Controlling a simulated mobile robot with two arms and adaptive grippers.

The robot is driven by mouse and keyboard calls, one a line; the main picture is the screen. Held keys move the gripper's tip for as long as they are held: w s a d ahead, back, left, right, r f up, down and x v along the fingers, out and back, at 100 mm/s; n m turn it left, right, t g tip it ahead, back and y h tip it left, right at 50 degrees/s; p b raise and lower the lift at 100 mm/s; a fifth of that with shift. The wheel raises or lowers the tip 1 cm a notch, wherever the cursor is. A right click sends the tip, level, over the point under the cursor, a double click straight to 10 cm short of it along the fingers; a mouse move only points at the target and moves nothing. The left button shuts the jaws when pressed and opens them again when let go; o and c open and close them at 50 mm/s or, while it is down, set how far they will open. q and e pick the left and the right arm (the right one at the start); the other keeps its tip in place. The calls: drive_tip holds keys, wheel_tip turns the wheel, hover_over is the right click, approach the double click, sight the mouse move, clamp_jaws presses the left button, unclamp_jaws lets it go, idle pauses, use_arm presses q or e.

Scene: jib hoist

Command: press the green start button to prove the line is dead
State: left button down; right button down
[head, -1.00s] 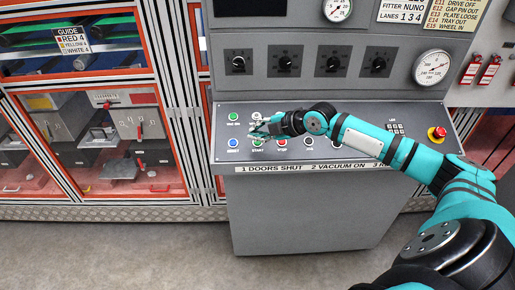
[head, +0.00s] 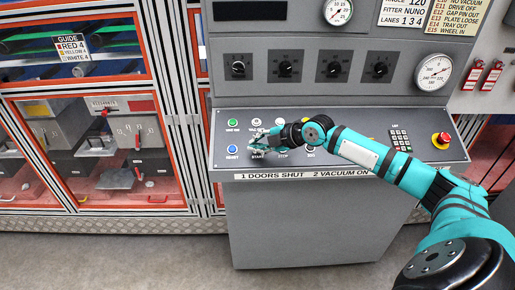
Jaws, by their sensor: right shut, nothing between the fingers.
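My right gripper (head: 260,143) is shut and empty. It reaches in from the right over the left part of the sloped grey control panel (head: 350,128). Its fingertips are directly over the spot above the START label (head: 257,157). The green start button itself is hidden behind the fingers, so I cannot tell whether they touch it or whether it is pressed in. My left gripper is not in view.
A blue button (head: 232,149) sits just left of the fingers, with another green button (head: 233,122) above it. A red emergency stop (head: 441,139) and a keypad (head: 401,140) are at the right. Dials and gauges fill the upright panel behind.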

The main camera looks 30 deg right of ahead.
drive_tip(key=shift+f, duration=0.1)
idle(0.8)
drive_tip(key=shift+w+d+f+b, duration=0.15)
drive_tip(key=shift+f+b, duration=0.15)
drive_tip(key=shift+b, duration=0.15)
drive_tip(key=shift+w+f+b, duration=0.1)
drive_tip(key=shift+f+b, duration=0.4)
drive_tip(key=shift+b, duration=0.1)
idle(0.5)
idle(0.4)
drive_tip(key=shift+r+p, duration=0.65)
drive_tip(key=shift+s+r, duration=0.2)
drive_tip(key=shift+s, duration=0.1)
